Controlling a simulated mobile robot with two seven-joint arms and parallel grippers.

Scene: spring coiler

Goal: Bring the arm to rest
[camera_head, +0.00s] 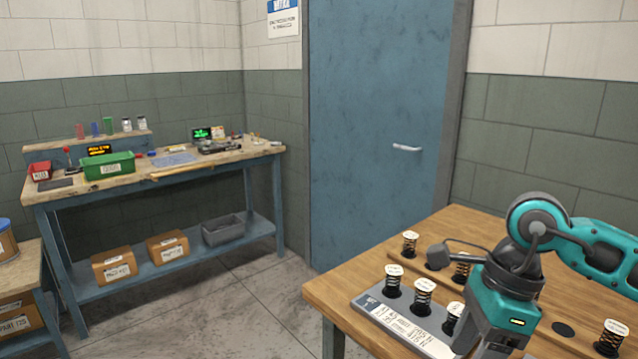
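My teal and black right arm comes in from the right over the wooden table (350,283). My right gripper (502,318) points down at the front of this table, beside the springs; its fingertips are not clearly visible, so I cannot tell whether it is open or shut. Several dark coil springs with pale tops stand upright on the table, among them one spring (424,297) on a grey labelled plate (405,325) and another spring (612,338) at the far right. My gripper hides part of the plate and table. My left gripper is not in view.
A second workbench (215,167) stands against the left wall, with a green bin (108,166), a red bin (40,171) and small parts on it. Cardboard boxes and a grey tray (223,230) are on its lower shelf. A blue door (370,120) is behind. The floor between is clear.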

